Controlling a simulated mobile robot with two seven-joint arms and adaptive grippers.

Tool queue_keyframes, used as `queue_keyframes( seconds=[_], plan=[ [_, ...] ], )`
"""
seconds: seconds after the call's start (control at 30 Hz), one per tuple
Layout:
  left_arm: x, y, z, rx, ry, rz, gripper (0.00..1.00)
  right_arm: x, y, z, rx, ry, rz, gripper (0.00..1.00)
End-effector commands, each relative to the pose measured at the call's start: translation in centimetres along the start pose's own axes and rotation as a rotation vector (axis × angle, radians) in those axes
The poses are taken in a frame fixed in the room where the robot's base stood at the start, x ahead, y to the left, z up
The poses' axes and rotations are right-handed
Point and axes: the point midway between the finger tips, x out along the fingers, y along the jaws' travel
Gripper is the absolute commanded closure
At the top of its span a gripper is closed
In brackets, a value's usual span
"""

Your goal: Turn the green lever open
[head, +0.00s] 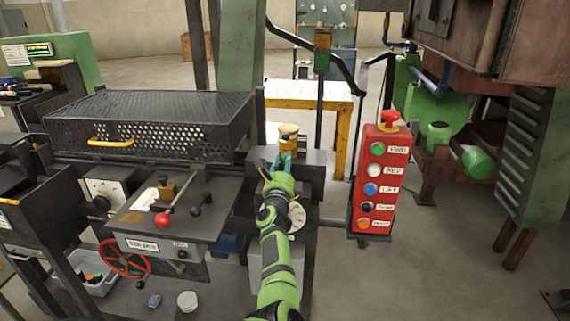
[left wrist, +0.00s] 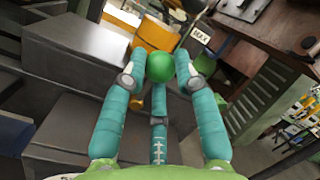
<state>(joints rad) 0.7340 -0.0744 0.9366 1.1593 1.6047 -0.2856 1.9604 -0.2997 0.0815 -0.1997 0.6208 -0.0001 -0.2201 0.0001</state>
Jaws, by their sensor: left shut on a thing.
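My left gripper (head: 284,162) reaches forward to a dark box-shaped block (head: 312,158) in the middle of the head view. Its teal fingers also show in the left wrist view (left wrist: 160,84), closed around the green ball knob (left wrist: 160,66) of the lever. A yellow-orange valve body (head: 288,131) stands just beyond the fingers; it also shows in the left wrist view (left wrist: 155,34), behind the knob. The fingers hide the knob in the head view, and the lever's shaft is mostly hidden. My right gripper is in neither view.
A red button box (head: 384,180) stands right of my arm. A yellow-legged table (head: 310,90) stands behind. Open floor lies at the right.

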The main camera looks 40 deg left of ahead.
Motion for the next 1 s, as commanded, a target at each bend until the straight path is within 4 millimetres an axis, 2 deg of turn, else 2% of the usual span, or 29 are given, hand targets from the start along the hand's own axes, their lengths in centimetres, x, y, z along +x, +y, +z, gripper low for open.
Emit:
queue_keyframes(
  seconds=[0.07, 0.1, 0.13, 0.17, 0.57, 0.67, 1.0],
  plan=[
    [0.1, -0.2, 0.5, 0.004, -0.008, -0.003, 1.0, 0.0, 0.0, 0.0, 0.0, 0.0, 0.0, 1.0],
    [0.1, -0.2, 0.5, 0.004, -0.008, -0.003, 0.66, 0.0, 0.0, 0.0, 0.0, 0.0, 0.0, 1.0],
    [0.1, -0.2, 0.5, 0.004, -0.007, -0.003, 0.54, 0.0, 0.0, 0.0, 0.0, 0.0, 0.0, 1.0],
    [0.1, -0.2, 0.4, 0.004, -0.007, -0.003, 0.46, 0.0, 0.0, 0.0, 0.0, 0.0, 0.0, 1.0],
    [-0.3, 0.0, 0.1, 0.005, -0.001, 0.0, 0.46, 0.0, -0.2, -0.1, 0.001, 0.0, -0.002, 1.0],
    [-1.2, 0.1, 0.1, 0.007, -0.001, 0.001, 0.46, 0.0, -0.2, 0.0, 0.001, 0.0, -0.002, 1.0],
    [-5.9, 0.0, 0.2, 0.002, -0.004, -0.001, 0.46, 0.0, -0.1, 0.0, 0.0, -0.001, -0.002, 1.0]
  ],
)
